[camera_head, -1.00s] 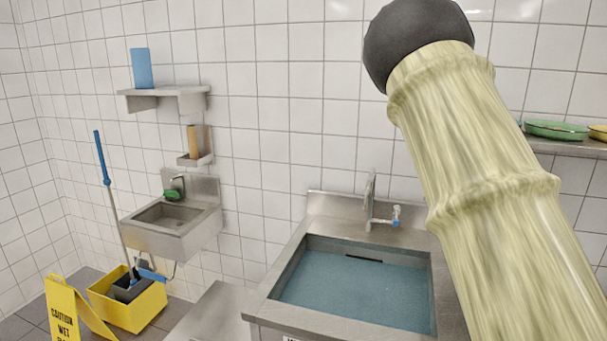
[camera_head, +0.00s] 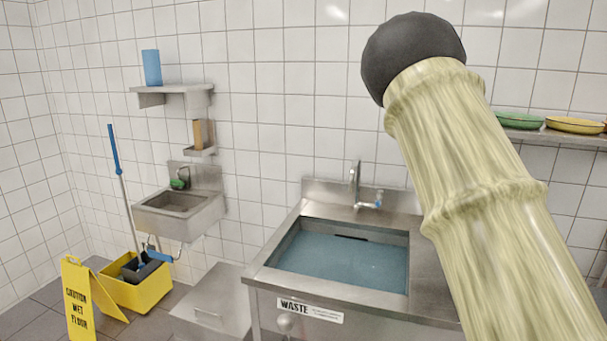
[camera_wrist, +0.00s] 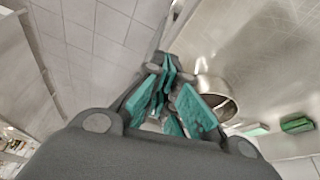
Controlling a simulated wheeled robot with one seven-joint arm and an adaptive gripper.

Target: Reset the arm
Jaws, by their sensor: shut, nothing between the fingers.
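My arm fills the right side of the head view as a pale, streaked sleeve with a dark rounded joint at its top. My gripper is not visible in the head view. In the wrist view my gripper (camera_wrist: 168,100) shows dark links and teal finger pads close together. It is shut with nothing held between the pads.
A steel sink with blue water (camera_head: 345,262) stands in front of my arm, labelled WASTE. A small wall sink (camera_head: 180,212), a yellow mop bucket (camera_head: 137,288) and a yellow caution sign (camera_head: 78,302) are at left. A right-hand shelf holds a green dish (camera_head: 520,120) and a yellow dish (camera_head: 575,125).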

